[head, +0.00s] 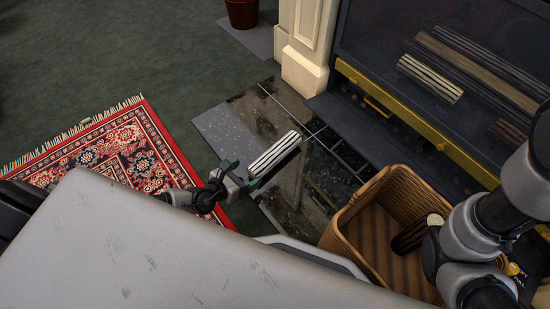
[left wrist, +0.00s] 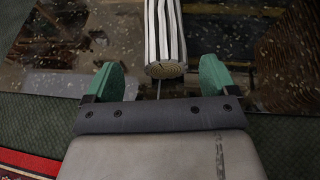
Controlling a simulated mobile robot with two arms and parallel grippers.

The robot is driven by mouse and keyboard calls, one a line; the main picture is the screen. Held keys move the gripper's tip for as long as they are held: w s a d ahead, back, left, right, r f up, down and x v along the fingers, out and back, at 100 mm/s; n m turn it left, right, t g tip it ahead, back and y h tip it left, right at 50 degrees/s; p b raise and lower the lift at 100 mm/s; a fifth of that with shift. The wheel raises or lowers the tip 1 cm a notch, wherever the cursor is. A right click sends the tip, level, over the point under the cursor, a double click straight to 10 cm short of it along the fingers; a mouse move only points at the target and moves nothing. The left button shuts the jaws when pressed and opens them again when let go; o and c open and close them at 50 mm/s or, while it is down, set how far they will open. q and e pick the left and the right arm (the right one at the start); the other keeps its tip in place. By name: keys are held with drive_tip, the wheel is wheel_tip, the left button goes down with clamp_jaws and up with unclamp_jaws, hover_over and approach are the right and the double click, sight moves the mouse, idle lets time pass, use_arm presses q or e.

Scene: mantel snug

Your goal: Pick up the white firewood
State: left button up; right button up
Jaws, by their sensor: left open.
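The white firewood (head: 273,154), a pale log with dark stripes, lies on the dark glossy hearth tiles in the head view. My left gripper (head: 243,180) is at its near end. In the left wrist view, the log's round cut end (left wrist: 165,71) faces me, just beyond and between the green fingertips of my left gripper (left wrist: 160,82). The fingers are open, with a gap on each side of the log. My right arm shows at the right edge of the head view, but its gripper cannot be made out.
A wicker basket (head: 345,225) holding a dark log (head: 411,236) stands right of the hearth tiles. Another striped log (head: 430,78) and brown logs lie in the fireplace behind a brass-coloured rail (head: 415,122). A red rug (head: 125,150) lies left.

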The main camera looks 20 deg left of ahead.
sight(260, 166)
use_arm(q)
drive_tip(key=x, duration=0.2)
drive_tip(key=b+x, duration=0.1)
drive_tip(key=x, duration=0.1)
drive_tip(key=b+x, duration=0.1)
drive_tip(key=x, duration=0.1)
drive_tip(key=shift+w+d+r, duration=0.2)
drive_tip(key=shift+d, duration=0.15)
drive_tip(key=shift+c, duration=0.3)
drive_tip(key=c, duration=1.1)
drive_tip(key=shift+r, duration=0.1)
